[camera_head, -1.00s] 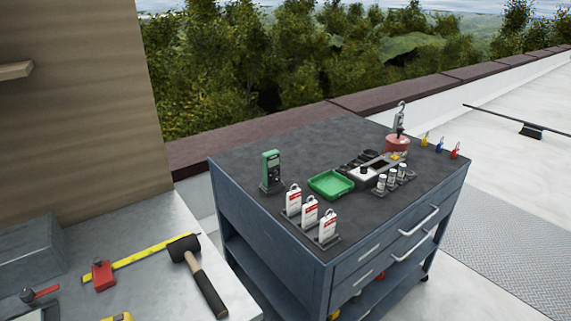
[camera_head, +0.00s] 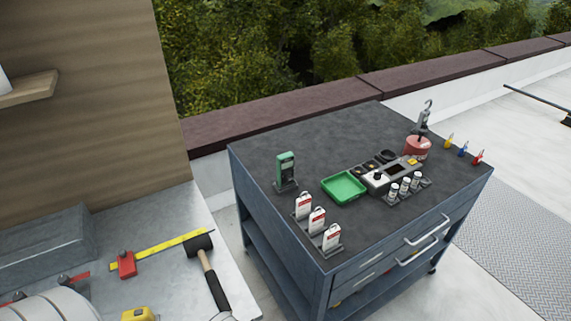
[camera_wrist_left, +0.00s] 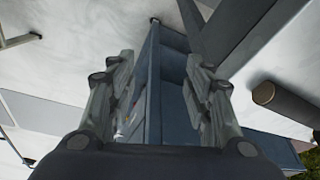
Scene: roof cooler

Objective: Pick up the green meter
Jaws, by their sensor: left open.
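The green meter (camera_head: 286,168) stands upright in a small dark holder at the left part of the cart's dark top (camera_head: 300,140) in the head view. My left gripper (camera_wrist_left: 160,95) shows in the left wrist view with its two fingers spread apart and nothing between them. Beyond the fingers is the blue-grey side of what looks like the cart (camera_wrist_left: 155,85). The meter cannot be made out in the wrist view. My right gripper is not in view.
A green tray (camera_head: 344,187), white tags (camera_head: 317,220) on stands, a grey device (camera_head: 377,180) and a red weight with a hook (camera_head: 418,147) share the cart top. A metal bench (camera_head: 185,275) with a hammer (camera_head: 207,270) and yellow tape is at the left.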

